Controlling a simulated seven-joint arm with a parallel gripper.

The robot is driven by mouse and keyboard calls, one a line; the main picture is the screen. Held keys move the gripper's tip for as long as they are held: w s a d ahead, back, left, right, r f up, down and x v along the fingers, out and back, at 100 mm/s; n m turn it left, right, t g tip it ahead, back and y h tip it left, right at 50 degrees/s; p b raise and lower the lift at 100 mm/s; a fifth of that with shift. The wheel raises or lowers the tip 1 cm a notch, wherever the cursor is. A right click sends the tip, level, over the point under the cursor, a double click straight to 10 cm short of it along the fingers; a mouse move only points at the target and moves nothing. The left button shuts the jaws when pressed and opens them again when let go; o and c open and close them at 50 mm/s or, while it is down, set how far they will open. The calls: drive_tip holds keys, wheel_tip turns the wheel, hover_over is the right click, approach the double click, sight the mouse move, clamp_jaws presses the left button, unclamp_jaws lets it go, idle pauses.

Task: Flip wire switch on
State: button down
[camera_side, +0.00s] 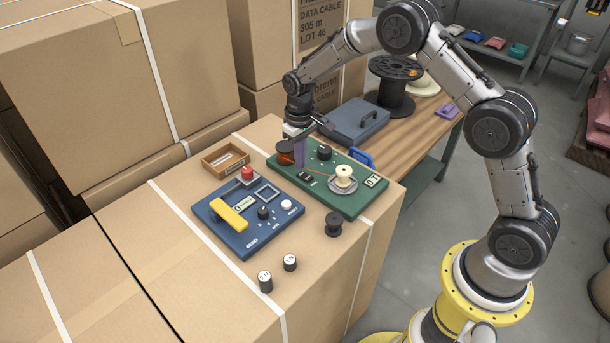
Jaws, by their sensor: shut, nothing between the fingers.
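The green board (345,198) lies on top of a cardboard box and carries a small dark switch (305,177) near its front left edge. I take this for the wire switch; its on or off position is too small to tell. My gripper (300,164) points down over the left part of the board, with its purple fingers shut and empty. The fingertips are just above or behind the switch, and I cannot tell whether they touch it. A copper-coloured spool (286,157) stands left of the fingers, partly hidden.
A blue panel (241,236) with a yellow handle, red button and knobs lies in front. A wooden tray (224,162) is at the left. A grey case (351,124) lies behind the board. The box front is mostly clear.

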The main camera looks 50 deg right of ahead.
sight(301, 174)
drive_tip(key=shift+r, duration=2.5)
